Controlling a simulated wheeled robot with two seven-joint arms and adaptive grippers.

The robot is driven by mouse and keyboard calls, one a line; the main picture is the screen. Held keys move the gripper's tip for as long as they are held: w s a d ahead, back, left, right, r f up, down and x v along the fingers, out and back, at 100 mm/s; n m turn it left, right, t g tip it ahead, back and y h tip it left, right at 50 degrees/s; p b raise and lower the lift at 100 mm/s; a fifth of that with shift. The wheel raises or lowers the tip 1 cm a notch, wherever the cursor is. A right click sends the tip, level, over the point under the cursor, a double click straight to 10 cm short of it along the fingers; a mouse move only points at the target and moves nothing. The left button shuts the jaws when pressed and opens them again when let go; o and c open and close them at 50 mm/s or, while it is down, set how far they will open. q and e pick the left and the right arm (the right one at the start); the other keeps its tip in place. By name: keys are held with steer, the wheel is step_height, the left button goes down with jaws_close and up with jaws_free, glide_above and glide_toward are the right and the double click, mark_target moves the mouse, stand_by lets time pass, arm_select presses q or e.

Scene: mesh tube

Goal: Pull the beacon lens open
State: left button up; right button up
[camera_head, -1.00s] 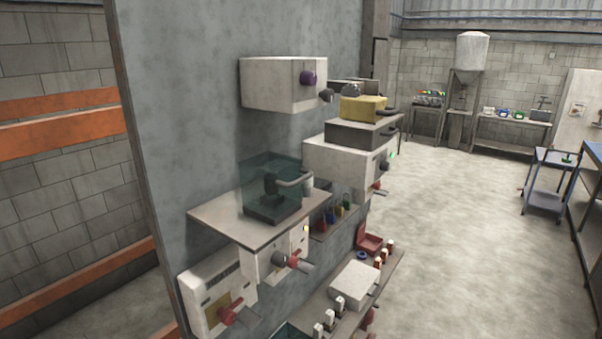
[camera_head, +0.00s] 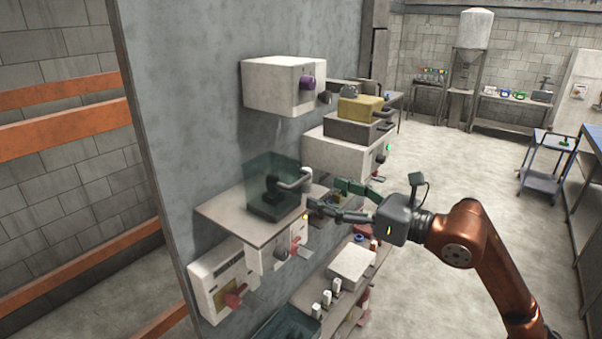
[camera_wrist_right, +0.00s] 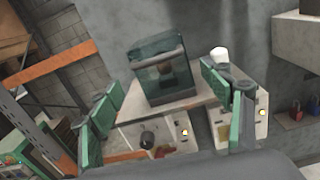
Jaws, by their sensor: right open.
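The likely beacon lens is a see-through teal box-like cover (camera_head: 259,172) with a pale bar handle on its right side. It stands over a dark base (camera_head: 273,208) on a grey shelf on the wall. In the right wrist view the teal cover (camera_wrist_right: 150,50) is ahead, between my spread fingers. My right gripper (camera_head: 327,194) is open and empty, just right of the cover and near its handle; I see no contact. It also shows in the right wrist view (camera_wrist_right: 160,82). My left gripper is in neither view.
The shelf plate (camera_head: 225,211) juts from the wall, with a white switch box (camera_head: 265,262) under it. A white box (camera_head: 284,86) with a purple knob hangs above. A yellow block (camera_head: 360,109) sits farther right.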

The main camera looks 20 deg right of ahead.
mark_target(300, 182)
steer(key=shift+n, duration=0.3)
steer(key=p+x, duration=0.1)
steer(key=x, duration=0.1)
steer(key=p+x, duration=0.1)
steer(key=x, duration=0.1)
steer(key=r+p+x, duration=0.1)
steer(key=x, duration=0.1)
steer(key=shift+w+a, duration=0.15)
steer(key=shift+a, duration=0.25)
steer(key=shift+w+a+f, duration=0.2)
steer(key=shift+w, duration=0.2)
steer(key=shift+s, duration=0.1)
steer(key=c, duration=1.4)
steer(key=shift+a+h, duration=0.1)
steer(key=shift+h, duration=0.2)
